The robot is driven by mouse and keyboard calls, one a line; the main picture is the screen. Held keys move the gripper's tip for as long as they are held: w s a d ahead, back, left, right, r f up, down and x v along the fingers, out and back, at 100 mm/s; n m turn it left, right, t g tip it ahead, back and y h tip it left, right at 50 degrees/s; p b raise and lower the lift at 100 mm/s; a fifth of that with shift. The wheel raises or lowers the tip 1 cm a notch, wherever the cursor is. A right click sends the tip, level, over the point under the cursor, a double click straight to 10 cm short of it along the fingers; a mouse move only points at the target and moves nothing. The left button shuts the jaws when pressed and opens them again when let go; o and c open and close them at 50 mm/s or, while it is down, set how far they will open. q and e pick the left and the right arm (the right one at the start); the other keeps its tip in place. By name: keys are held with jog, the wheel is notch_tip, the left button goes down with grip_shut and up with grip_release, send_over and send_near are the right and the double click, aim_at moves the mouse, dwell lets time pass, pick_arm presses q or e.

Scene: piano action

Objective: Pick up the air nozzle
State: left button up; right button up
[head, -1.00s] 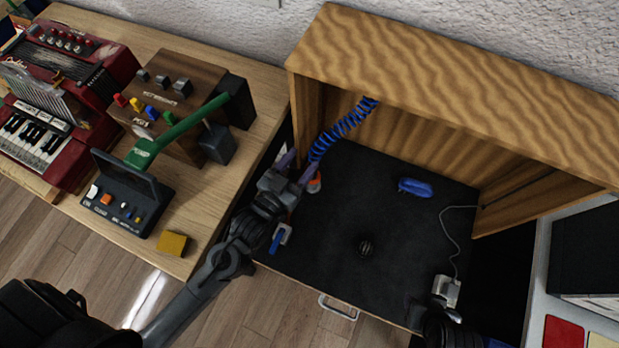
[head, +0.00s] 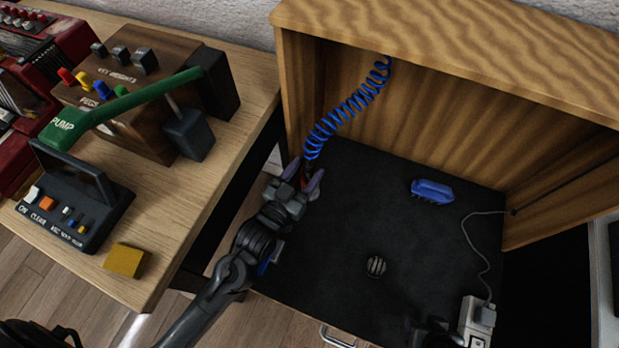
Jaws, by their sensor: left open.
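The air nozzle is at the lower end of the blue coiled hose (head: 345,115), which hangs from the upper wall of the wooden cabinet. Only a small dark, reddish part of the nozzle shows, between the fingers of my left gripper. My left gripper (head: 305,177) is open, its purple-grey fingers on either side of the nozzle at the cabinet's left side. I cannot tell whether a finger touches it. Dark parts at the bottom edge, beside the white box, look like my right arm; its fingers cannot be made out.
A blue brush (head: 432,191) and a round striped dark object (head: 376,266) lie on the black cabinet floor (head: 345,230). A white box (head: 476,322) with a cable is at lower right. The wooden table (head: 215,175) at left holds a green pump lever (head: 130,100) and a yellow block (head: 125,260).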

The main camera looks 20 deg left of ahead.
pick_arm(q)
jog(key=shift+w+d+b, duration=0.2)
jog(key=shift+w+b, duration=0.15)
jog(key=shift+w, duration=0.75)
grip_shut()
